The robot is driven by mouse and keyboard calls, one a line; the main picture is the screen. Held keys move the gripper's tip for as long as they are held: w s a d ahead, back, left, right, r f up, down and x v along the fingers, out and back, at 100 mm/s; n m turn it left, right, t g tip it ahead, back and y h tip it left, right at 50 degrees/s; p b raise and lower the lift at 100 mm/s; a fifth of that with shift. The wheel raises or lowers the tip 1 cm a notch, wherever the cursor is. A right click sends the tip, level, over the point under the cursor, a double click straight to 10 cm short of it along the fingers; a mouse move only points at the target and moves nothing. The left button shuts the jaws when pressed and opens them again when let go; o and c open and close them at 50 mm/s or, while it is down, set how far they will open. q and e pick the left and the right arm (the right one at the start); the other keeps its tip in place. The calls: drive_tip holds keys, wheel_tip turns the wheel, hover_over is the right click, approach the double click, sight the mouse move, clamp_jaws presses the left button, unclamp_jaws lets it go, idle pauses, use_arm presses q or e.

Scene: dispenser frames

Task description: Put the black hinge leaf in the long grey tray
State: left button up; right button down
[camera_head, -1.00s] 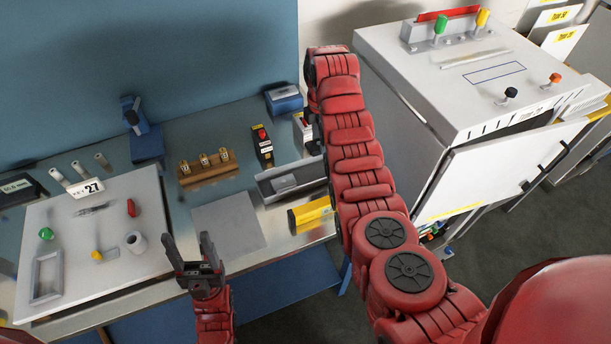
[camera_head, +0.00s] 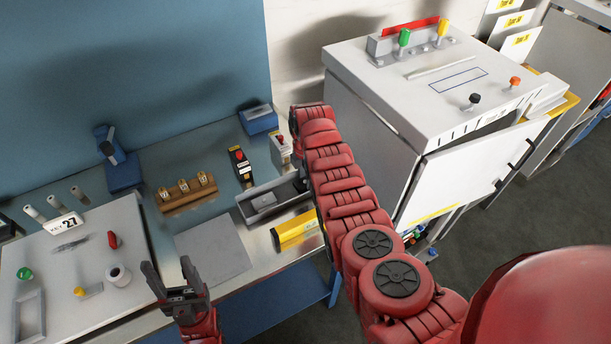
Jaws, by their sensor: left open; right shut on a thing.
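The long grey tray (camera_head: 247,214) stands on the bench right of centre, its right end hidden by my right arm. A grey block (camera_head: 263,202) lies in it. My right gripper (camera_head: 300,182) is almost wholly hidden behind its own arm; a small dark part shows over the tray's right end. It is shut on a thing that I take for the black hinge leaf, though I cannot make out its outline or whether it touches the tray. My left gripper (camera_head: 172,279) is open and empty, fingers up, in front of the bench's front edge.
A yellow box (camera_head: 296,229) stands before the tray. Behind are a black box with a red button (camera_head: 240,164) and a light box (camera_head: 281,150). A wooden block with brass pieces (camera_head: 187,192) is to the left. The grey mat (camera_head: 213,250) is bare. A white cabinet (camera_head: 450,90) stands right.

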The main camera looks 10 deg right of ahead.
drive_tip(key=shift+f+b, duration=0.2)
drive_tip(key=shift+b, duration=0.1)
drive_tip(key=c, duration=0.6)
unclamp_jaws()
